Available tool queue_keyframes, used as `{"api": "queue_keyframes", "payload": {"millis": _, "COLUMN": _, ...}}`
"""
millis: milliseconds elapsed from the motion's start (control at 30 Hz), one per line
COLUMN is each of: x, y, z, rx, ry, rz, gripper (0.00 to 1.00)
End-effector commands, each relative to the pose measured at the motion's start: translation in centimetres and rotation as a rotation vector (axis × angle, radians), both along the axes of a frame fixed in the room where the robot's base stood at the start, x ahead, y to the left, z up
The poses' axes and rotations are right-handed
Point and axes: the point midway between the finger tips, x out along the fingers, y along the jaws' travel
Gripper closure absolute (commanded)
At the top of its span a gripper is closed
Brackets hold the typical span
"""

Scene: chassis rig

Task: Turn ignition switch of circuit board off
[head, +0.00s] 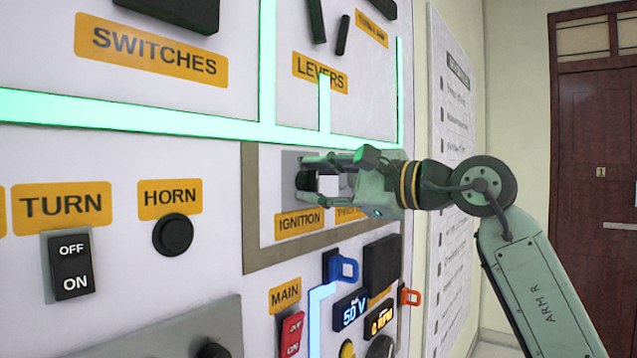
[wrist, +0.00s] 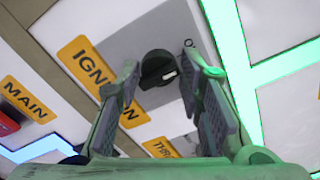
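The ignition switch is a round black knob (wrist: 158,68) with a white mark on its right side in the wrist view. It sits on a grey plate (wrist: 150,40) beside the yellow IGNITION label (wrist: 92,72). A partly hidden letter shows on the plate right of the knob. In the head view the knob (head: 303,181) is mostly covered by my gripper (head: 308,178). My gripper is open, with one finger on each side of the knob and its tips close to the panel. Gaps show between the fingers and the knob; I cannot tell whether either finger touches it.
A raised brown frame (head: 250,210) borders the ignition area. The HORN button (head: 173,234) and TURN rocker (head: 71,266) are to the left. The red MAIN switch (head: 290,334) and a blue clip-like part (head: 343,268) are below. Levers (head: 342,35) are above.

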Motion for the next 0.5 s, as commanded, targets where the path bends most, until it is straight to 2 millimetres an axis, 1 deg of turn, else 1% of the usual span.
{"api": "queue_keyframes", "payload": {"millis": 33, "x": -0.01, "y": -0.01, "z": 0.00, "rx": 0.000, "ry": 0.000, "rz": 0.000, "gripper": 0.61}}
{"api": "queue_keyframes", "payload": {"millis": 200, "x": 0.00, "y": 0.00, "z": -0.04, "rx": 0.000, "ry": 0.002, "rz": 0.000, "gripper": 0.51}}
{"api": "queue_keyframes", "payload": {"millis": 500, "x": -0.10, "y": -0.17, "z": -0.07, "rx": 0.000, "ry": 0.002, "rz": 0.000, "gripper": 0.51}}
